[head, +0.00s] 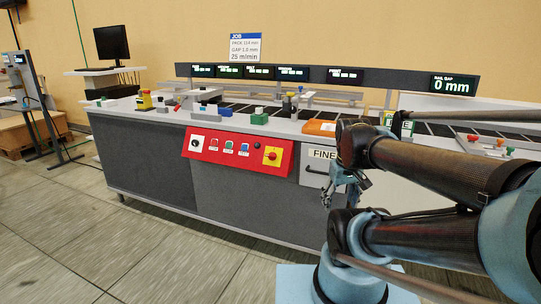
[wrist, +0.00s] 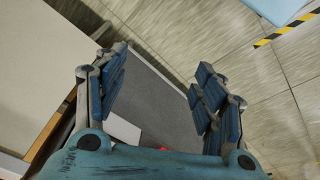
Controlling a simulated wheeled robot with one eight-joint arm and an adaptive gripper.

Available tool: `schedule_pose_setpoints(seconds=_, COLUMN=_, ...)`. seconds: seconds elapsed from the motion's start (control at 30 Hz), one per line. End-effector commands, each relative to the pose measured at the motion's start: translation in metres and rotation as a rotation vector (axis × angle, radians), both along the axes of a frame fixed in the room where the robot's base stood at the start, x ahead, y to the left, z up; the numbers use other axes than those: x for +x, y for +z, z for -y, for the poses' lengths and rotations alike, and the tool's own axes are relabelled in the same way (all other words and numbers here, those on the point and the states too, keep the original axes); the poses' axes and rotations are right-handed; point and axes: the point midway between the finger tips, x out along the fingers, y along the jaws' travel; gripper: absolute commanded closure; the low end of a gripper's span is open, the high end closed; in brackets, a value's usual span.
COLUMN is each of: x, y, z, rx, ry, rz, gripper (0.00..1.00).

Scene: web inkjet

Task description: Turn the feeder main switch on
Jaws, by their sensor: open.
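The red control panel (head: 238,150) is on the front of the long grey machine. At its left end is a white plate with a dark round switch (head: 197,143), and at its right end a yellow plate with a red knob (head: 272,155). Several small coloured buttons (head: 228,147) sit between them. I cannot read which one is the feeder main switch. My gripper (head: 344,190) hangs to the right of the panel, apart from it, in front of the FINE drawer. In the wrist view my gripper (wrist: 158,88) is open and empty; a red sliver (wrist: 136,146) shows behind its base.
The FINE drawer (head: 320,166) with its handle is right of the panel. An orange item (head: 319,128) lies on the machine top above it. A monitor (head: 111,43) stands at the back left. The tiled floor (head: 155,240) before the machine is clear.

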Motion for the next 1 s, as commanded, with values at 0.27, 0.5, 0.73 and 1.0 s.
schedule_pose_setpoints(seconds=0.27, x=0.073, y=0.061, z=-0.022, rx=-0.151, ry=0.544, rz=0.000, gripper=0.37)
schedule_pose_setpoints(seconds=0.5, x=0.141, y=0.101, z=-0.057, rx=-0.291, ry=1.026, rz=-0.010, gripper=0.37)
schedule_pose_setpoints(seconds=0.73, x=0.207, y=0.129, z=-0.106, rx=-0.430, ry=1.484, rz=-0.030, gripper=0.37)
schedule_pose_setpoints(seconds=1.0, x=0.279, y=0.146, z=-0.182, rx=-0.602, ry=2.013, rz=-0.070, gripper=0.37)
